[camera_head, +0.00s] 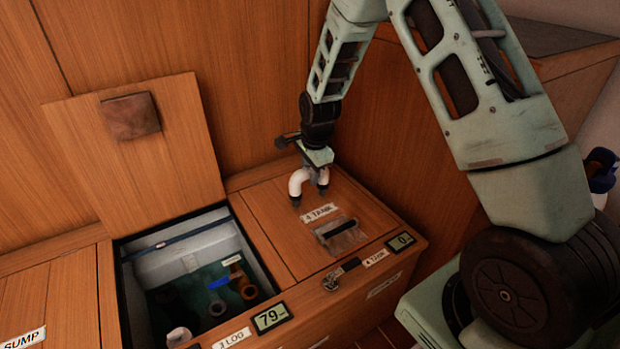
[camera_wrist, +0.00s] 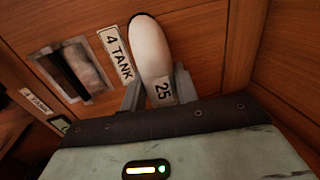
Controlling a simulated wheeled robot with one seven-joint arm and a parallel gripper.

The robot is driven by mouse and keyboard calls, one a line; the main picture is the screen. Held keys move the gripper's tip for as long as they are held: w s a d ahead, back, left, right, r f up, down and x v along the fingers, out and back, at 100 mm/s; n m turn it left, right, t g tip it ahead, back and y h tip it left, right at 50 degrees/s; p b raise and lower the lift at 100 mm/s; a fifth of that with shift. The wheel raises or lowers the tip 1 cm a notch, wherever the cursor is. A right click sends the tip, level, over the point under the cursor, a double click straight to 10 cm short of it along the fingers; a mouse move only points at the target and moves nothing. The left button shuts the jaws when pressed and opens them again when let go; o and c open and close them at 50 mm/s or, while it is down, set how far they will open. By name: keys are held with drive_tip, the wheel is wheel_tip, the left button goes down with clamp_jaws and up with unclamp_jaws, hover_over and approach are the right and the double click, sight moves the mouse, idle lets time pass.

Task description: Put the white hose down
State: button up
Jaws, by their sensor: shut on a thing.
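The white hose (camera_head: 298,182) is a short, curved white piece at my gripper (camera_head: 311,195), above the closed wooden lid marked "4 TANK". In the wrist view the white hose (camera_wrist: 150,50) runs up between the fingers of my gripper (camera_wrist: 158,90), with a "25" tag on it. My gripper is shut on it. The hose's far end shows a dark opening or edge near the lid surface; I cannot tell whether it touches the lid.
The "4 TANK" lid (camera_head: 262,205) has a recessed handle (camera_head: 340,236), with a latch (camera_head: 335,280) and displays along the front edge.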

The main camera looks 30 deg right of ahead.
drive_tip(key=shift+f, duration=0.4)
drive_tip(key=shift+f, duration=0.15)
drive_tip(key=o, duration=1.1)
